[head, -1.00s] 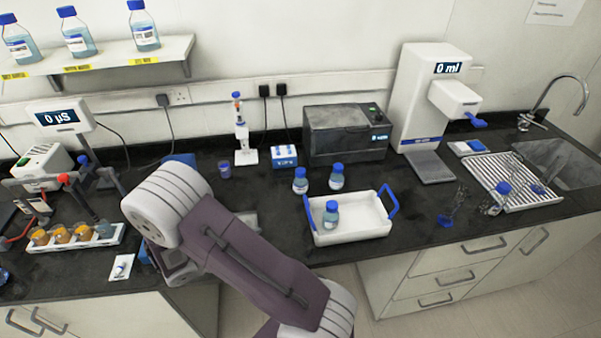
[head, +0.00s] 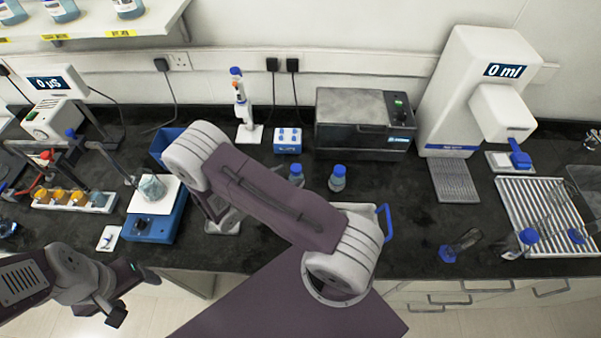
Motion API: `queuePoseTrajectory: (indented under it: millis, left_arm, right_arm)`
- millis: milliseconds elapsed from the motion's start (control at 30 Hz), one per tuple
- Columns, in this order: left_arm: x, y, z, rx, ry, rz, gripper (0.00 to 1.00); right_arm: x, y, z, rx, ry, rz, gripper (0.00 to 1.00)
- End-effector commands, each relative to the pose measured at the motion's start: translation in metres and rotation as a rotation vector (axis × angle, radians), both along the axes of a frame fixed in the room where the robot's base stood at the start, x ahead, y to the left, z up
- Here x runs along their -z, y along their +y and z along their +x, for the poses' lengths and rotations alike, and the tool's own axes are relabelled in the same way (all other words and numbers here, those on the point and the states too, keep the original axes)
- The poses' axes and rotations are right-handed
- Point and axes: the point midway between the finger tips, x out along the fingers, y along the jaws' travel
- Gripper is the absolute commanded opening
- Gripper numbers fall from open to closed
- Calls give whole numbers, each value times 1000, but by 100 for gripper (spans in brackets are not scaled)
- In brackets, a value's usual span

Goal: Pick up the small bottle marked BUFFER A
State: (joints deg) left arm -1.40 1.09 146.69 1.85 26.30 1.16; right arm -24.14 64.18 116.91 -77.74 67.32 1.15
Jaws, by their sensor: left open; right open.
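Two small blue-capped bottles stand on the black bench behind the tray in the head view: a left one (head: 296,176) and a right one (head: 338,179). Their labels are too small to read, so I cannot tell which is BUFFER A. The white tray (head: 372,211) with a blue handle is mostly covered by my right arm. My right gripper (head: 223,219) is partly hidden behind its own arm, left of the bottles and apart from them; it is open. My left gripper (head: 130,296) is low at the left, in front of the bench, open and empty.
A blue stirrer (head: 150,229) with a beaker and a rack of orange-capped vials (head: 75,201) stand left. A dark heating box (head: 364,125) and a white dispenser (head: 478,95) stand behind. A glass cylinder (head: 461,244) and drain rack (head: 548,215) are right.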

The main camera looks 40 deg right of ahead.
Motion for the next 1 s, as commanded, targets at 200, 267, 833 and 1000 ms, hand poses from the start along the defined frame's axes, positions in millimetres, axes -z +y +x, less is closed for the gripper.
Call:
queuePoseTrajectory:
  millis: [200,267,833,1000]
  left_arm:
    - [-13,0,0,0,0,0,71]
    - [-12,0,0,0,0,0,71]
    - [-36,0,0,0,0,0,71]
    - [-36,0,0,0,0,0,71]
  right_arm:
    - [9,-26,4,5,1,1,59]
    - [10,-27,5,3,0,1,59]
    - [28,-74,20,2,0,1,59]
    - [28,-74,20,2,0,1,23]
